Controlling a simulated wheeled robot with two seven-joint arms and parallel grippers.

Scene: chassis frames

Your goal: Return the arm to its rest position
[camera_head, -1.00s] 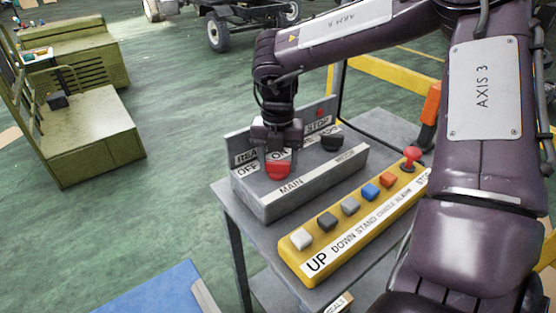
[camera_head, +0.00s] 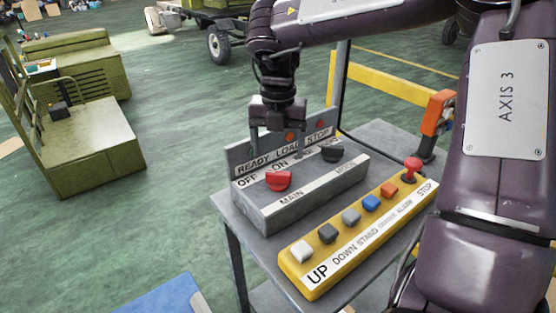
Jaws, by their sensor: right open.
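My right arm reaches in from the right. Its gripper (camera_head: 277,150) hangs pointing down above the grey control box, open and empty, its fingers apart above and behind the red MAIN knob (camera_head: 278,181). The knob sits on the grey box (camera_head: 300,203) and is clear of the fingers. A dark MODE knob (camera_head: 332,151) is to its right. Behind them a back panel reads READY, LOAD and STOP. My left gripper is not in view.
The box stands on a grey table (camera_head: 240,212) with a yellow button panel (camera_head: 325,278) in front, carrying several coloured buttons and a red STOP knob (camera_head: 412,167). A yellow rail (camera_head: 390,92) runs behind. An olive machine (camera_head: 90,145) stands left; green floor lies between.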

